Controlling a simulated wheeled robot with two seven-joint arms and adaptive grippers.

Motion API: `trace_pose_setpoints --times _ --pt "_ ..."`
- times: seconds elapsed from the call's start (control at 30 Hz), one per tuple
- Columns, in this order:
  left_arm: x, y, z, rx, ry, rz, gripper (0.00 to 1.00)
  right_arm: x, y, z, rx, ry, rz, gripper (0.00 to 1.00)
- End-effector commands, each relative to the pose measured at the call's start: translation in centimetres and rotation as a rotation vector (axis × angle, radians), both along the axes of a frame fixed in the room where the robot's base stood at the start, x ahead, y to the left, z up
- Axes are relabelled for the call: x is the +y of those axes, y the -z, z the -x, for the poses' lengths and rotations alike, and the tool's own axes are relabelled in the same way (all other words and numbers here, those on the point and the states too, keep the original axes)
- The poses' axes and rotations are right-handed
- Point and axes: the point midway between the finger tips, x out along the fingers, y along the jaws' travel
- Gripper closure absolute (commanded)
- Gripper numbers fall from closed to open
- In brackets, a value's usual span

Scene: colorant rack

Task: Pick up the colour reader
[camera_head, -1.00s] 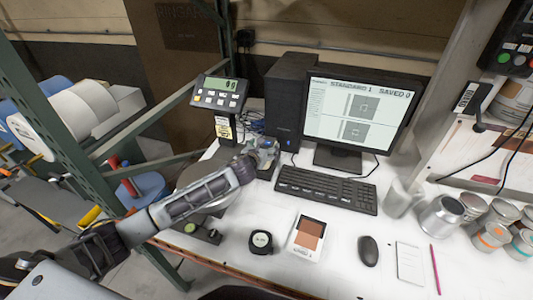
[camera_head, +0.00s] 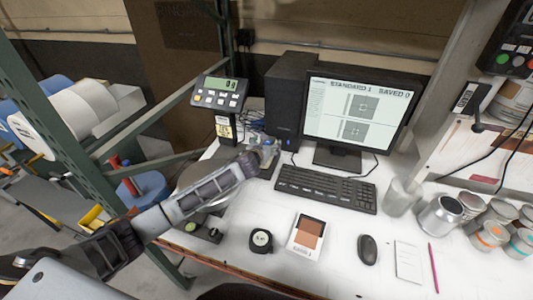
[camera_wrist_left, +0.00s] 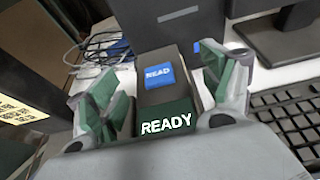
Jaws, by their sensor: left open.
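The colour reader (camera_wrist_left: 165,100) is a dark grey block with a blue READ button and a dark green display showing READY. In the left wrist view it lies between the two fingers of my left gripper (camera_wrist_left: 166,82). The fingers are open, with one on each side, and a gap shows at least on the right. In the head view my left gripper (camera_head: 264,152) is over the white bench in front of the black computer tower, and it largely hides the reader. My right gripper is not in view.
The computer tower (camera_head: 291,95) stands just behind the gripper. A scale display (camera_head: 219,95) on a post is to its left, with cables nearby. The keyboard (camera_head: 326,189) and monitor (camera_head: 358,108) are to the right. A colour card (camera_head: 308,237) and round black object (camera_head: 261,240) lie in front.

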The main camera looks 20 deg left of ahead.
Motion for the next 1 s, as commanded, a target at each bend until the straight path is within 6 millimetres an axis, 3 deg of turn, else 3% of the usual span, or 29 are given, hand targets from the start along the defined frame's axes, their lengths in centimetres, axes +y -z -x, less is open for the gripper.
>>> trace_pose_setpoints --times 0.07,0.6,1.0 --pt "0.01 0.02 0.02 0.000 0.000 0.000 0.23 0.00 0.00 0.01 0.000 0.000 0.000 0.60" --pt "-0.01 -0.05 -0.01 -0.001 0.000 0.000 0.91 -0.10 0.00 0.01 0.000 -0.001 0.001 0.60" --pt "0.06 -0.43 0.01 0.001 -0.001 0.000 0.91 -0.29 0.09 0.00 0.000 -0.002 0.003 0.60"
